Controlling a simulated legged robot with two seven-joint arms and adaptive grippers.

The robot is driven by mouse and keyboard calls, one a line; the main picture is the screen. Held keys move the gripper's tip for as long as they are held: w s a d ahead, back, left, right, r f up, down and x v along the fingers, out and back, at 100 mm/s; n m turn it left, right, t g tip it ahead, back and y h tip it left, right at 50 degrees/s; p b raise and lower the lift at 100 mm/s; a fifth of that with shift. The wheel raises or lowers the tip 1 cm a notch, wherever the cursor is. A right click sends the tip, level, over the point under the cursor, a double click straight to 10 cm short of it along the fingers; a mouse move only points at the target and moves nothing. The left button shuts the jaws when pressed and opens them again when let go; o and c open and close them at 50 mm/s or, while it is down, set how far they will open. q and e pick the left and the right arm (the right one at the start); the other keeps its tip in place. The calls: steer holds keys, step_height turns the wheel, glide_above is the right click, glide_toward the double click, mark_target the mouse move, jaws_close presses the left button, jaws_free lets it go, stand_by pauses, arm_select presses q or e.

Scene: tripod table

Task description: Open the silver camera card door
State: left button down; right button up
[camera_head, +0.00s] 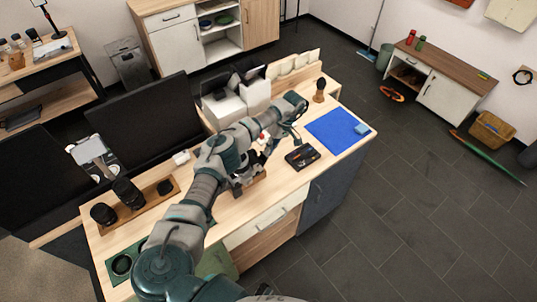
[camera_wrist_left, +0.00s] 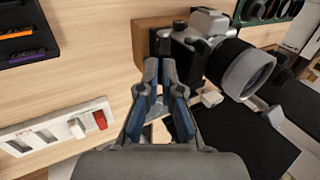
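The silver camera (camera_wrist_left: 205,25) has a black lens and sits on a wooden block (camera_wrist_left: 146,42) in the left wrist view. It shows small and partly hidden behind my arm in the head view (camera_head: 246,178). My left gripper (camera_wrist_left: 161,68) has its fingertips close together with nothing seen between them. The tips lie over the near end of the camera and block; I cannot tell whether they touch. The card door cannot be made out, so I cannot tell whether it is open. My right gripper is in neither view.
A black tray (camera_head: 302,158) with coloured items lies right of the camera, by a blue mat (camera_head: 338,130). A white slotted strip (camera_wrist_left: 40,135) with a red piece lies near my gripper. Black lenses (camera_head: 128,192) stand on a wooden board at left, before dark monitors (camera_head: 150,115).

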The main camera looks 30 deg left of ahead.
arm_select(q)
steer(key=shift+w+a+g+y+b, duration=0.1)
steer(key=shift+w+g+y+b, duration=0.3)
steer(key=shift+b, duration=0.35)
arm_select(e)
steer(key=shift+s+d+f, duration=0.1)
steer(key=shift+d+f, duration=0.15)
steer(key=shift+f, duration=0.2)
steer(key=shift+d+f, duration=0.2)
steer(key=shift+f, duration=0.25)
arm_select(q)
steer(key=c, duration=1.4)
jaws_free()
steer(key=shift+w+f, duration=0.1)
steer(key=shift+o, duration=0.2)
step_height(320, 180, up, 10)
steer(key=shift+w+a+f, duration=0.15)
steer(key=shift+a+f, duration=0.05)
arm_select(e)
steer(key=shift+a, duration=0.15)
arm_select(q)
steer(key=shift+f, duration=0.1)
